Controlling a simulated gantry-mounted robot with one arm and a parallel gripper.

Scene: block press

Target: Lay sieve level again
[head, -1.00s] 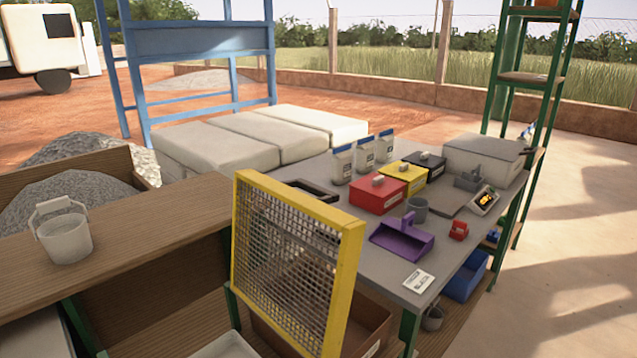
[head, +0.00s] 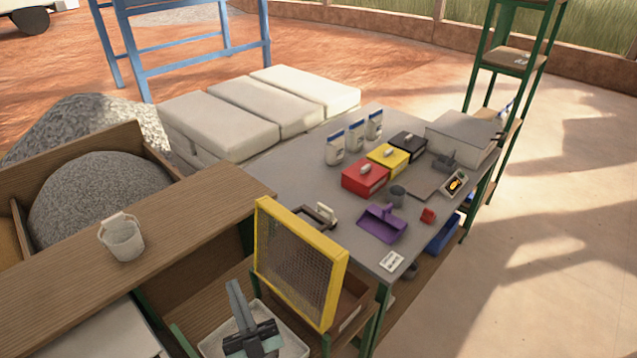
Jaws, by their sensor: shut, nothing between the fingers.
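The sieve (head: 299,262) has a yellow frame and a grey wire mesh. In the head view it stands steeply tilted, nearly upright, at the lower middle, in front of the grey table. Its lower edge is by a green-legged stand with a brown bin (head: 350,308) behind it, partly hidden by the sieve. My gripper (head: 237,288) is at the bottom, left of the sieve, over a white tray (head: 290,345). It is shut and empty, apart from the sieve in the picture.
A wooden counter with a white bucket (head: 122,238) is at left, beside a gravel heap (head: 95,200). The grey table (head: 290,165) holds red, yellow and black boxes, a purple scoop (head: 382,222) and a dark handled tool (head: 318,214) close behind the sieve.

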